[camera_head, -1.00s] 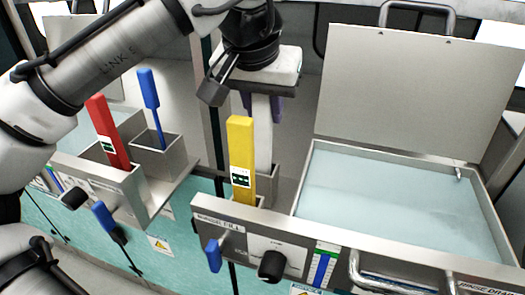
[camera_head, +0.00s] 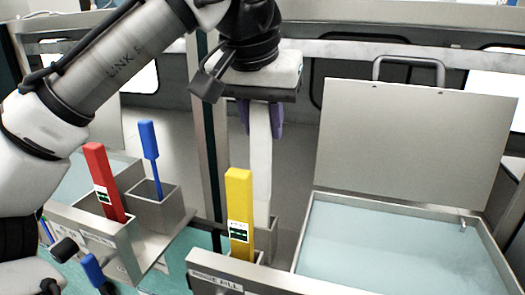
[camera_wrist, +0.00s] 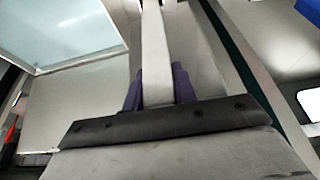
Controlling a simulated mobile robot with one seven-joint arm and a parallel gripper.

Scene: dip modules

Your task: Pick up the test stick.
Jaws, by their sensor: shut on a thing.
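The test stick, a long white bar (camera_head: 260,150), stands upright below my gripper (camera_head: 261,116). The purple fingers are shut on its upper part, one on each side. Its lower end reaches down to a small metal holder (camera_head: 268,238) behind the yellow stick. I cannot tell whether its tip is inside the holder or just above it. In the wrist view the white stick (camera_wrist: 155,50) runs between the purple fingers of my gripper (camera_wrist: 158,88) toward the top edge.
A yellow stick (camera_head: 239,205) stands just in front. A red stick (camera_head: 103,180) and a blue stick (camera_head: 151,160) stand in metal holders at left. An open-lidded basin (camera_head: 400,235) of pale liquid lies at right. A vertical post (camera_head: 212,140) is close on the left.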

